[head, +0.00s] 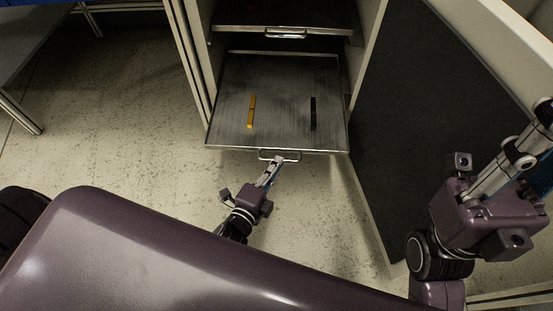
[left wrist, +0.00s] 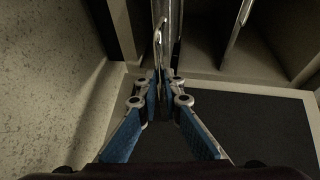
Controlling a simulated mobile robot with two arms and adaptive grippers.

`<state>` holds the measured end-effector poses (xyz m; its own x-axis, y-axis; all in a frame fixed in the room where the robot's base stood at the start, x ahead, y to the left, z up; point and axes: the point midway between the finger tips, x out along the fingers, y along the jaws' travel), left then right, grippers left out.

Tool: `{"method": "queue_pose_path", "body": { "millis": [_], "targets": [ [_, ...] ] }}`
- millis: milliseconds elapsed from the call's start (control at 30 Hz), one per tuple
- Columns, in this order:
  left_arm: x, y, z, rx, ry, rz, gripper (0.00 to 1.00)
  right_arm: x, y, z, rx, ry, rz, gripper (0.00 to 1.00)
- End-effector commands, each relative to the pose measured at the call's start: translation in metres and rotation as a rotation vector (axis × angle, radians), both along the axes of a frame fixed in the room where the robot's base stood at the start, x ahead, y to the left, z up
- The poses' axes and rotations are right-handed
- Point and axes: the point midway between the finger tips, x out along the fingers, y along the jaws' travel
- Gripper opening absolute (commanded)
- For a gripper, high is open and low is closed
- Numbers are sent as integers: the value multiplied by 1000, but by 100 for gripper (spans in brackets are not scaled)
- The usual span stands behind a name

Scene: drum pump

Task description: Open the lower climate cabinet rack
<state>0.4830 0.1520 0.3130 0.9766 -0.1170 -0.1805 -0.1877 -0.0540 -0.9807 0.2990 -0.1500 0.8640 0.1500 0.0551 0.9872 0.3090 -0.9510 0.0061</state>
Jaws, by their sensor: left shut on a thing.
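The lower rack (head: 277,105) is a flat metal tray that sticks out from the open climate cabinet (head: 198,40). Its handle (head: 265,156) is on the front edge. My left gripper (head: 277,163) is at this handle and shut on it. In the left wrist view the fingers (left wrist: 163,82) close together around the thin handle bar (left wrist: 159,38). My right gripper (head: 538,122) is at the right edge of the head view, away from the rack; its fingertips are partly cut off.
A yellow strip (head: 251,111) and a black strip (head: 313,113) lie on the lower rack. The upper rack (head: 250,31) is above and farther in. The open cabinet door (head: 415,110) stands to the right, close to my right arm. The floor (head: 110,120) at left is clear.

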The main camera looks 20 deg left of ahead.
Motion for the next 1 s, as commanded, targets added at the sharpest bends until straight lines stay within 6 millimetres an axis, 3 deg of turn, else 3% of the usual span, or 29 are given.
{"method": "queue_pose_path", "body": {
  "millis": [400,433,567,867,1000],
  "targets": [
    [-1,-1,0,1,0,-1,0,1,0,-1,-1,6,0,18],
    [-1,-1,0,1,0,-1,9,1,0,-2,-1,6,0,18],
    [-1,-1,0,1,0,-1,23,2,0,-2,-2,8,0,18],
    [-2,0,0,1,0,0,25,4,0,-4,-1,18,-2,18],
    [-12,1,2,0,1,0,25,3,0,-3,-1,14,-2,18]
  ]
}}
